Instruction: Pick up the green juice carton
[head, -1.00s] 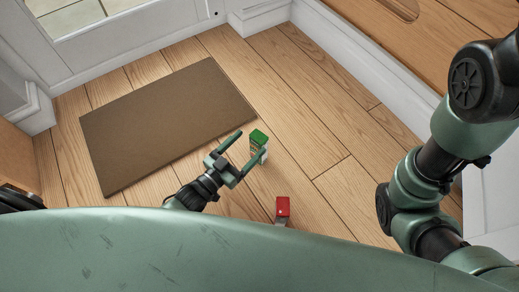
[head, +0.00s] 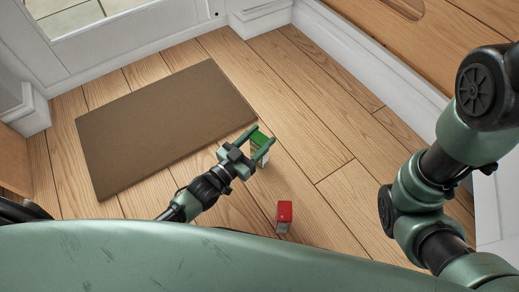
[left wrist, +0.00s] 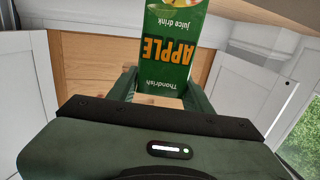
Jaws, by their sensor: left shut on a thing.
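The green juice carton (head: 260,140) stands on the wooden floor just right of the brown mat's corner. In the left wrist view the carton (left wrist: 171,50) shows its green face with the word APPLE, upside down, between the finger bases. My left gripper (head: 260,141) is shut on the carton, with one finger on each side of it. The gripper also shows in the left wrist view (left wrist: 168,85).
A red carton (head: 284,216) stands on the floor nearer to me. A brown doormat (head: 160,130) lies to the left. White skirting (head: 370,62) and a white door (head: 120,45) bound the space. Bare floor lies right of the cartons.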

